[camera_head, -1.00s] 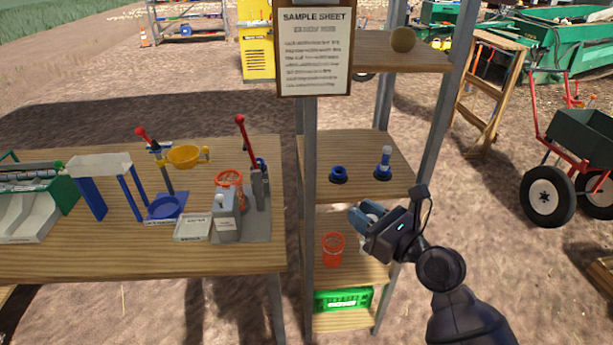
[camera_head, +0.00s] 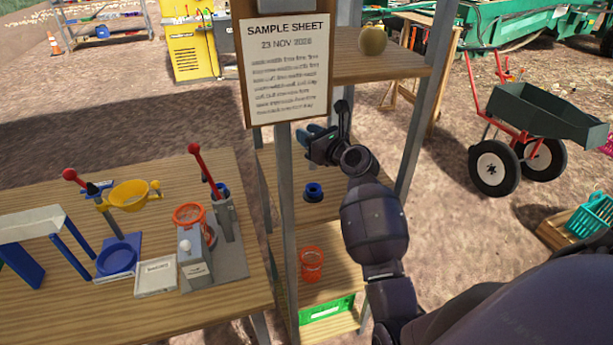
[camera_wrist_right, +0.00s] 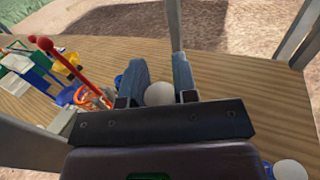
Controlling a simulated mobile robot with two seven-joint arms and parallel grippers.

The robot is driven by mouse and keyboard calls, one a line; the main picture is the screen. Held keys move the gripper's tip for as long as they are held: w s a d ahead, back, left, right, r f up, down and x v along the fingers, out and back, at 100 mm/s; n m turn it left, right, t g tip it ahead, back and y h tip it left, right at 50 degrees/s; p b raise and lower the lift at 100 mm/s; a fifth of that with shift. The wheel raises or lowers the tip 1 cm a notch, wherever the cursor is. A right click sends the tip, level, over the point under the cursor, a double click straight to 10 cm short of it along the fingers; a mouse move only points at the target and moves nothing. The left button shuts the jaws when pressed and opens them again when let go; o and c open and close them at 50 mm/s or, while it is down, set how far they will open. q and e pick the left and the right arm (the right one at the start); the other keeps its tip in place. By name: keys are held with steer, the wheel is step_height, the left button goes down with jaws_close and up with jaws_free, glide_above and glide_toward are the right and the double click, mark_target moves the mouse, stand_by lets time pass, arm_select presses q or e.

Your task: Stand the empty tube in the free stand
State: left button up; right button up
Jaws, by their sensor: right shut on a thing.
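My right gripper (camera_head: 318,140) is raised above the middle shelf of the rack, left of my forearm. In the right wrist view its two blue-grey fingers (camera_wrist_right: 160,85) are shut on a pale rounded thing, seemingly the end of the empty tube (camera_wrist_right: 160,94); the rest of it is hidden. The free stand (camera_head: 313,192), a blue ring on a dark base, sits empty on the middle shelf, below the gripper. A second white round top (camera_wrist_right: 290,171) shows at the lower right of the wrist view, probably the other tube. My left gripper is out of view.
A rack post (camera_head: 287,220) and the sample sheet (camera_head: 293,70) stand just left of the gripper. An onion (camera_head: 372,40) is on the upper shelf (camera_head: 395,68). A red-orange cup (camera_head: 312,264) is on the lower shelf. The bench (camera_head: 120,305) is crowded with tools.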

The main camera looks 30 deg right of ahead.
mark_target(315, 167)
step_height(315, 167, down, 4)
steer(key=shift+s+f+b, duration=0.1)
steer(key=shift+s+b, duration=0.05)
steer(key=shift+b, duration=0.2)
steer(key=shift+f+b, duration=0.6)
steer(key=shift+f, duration=1.55)
steer(key=o, duration=0.9)
steer(key=shift+r, duration=0.1)
